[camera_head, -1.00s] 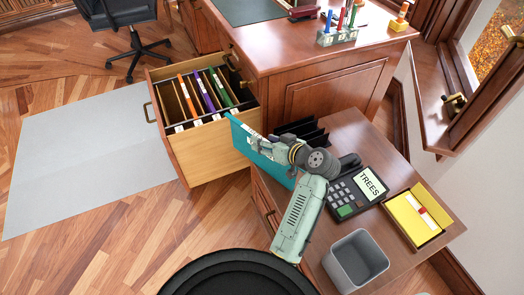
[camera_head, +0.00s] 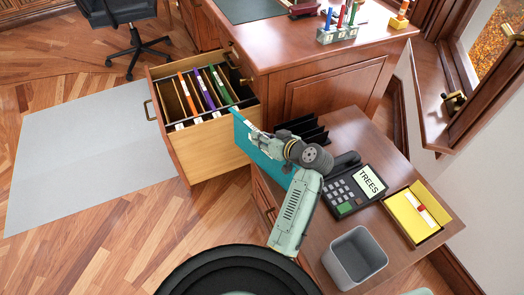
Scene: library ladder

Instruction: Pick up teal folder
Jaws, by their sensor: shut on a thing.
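The teal folder (camera_head: 252,140) stands upright on edge beside the left side of the low wooden side table (camera_head: 305,262). My gripper (camera_head: 275,143) is at the folder's upper right part and is shut on it. My arm and wrist hide part of the folder, and the fingertips are hard to make out. The folder's far left corner is close to the front right corner of the open drawer.
The open file drawer (camera_head: 215,150) holds orange, purple and green folders. A black file rack (camera_head: 308,130), a phone with a screen reading TREES (camera_head: 355,187), a yellow tray (camera_head: 417,212) and a grey bin (camera_head: 355,258) are on or by the side table. The desk (camera_head: 300,58) stands behind.

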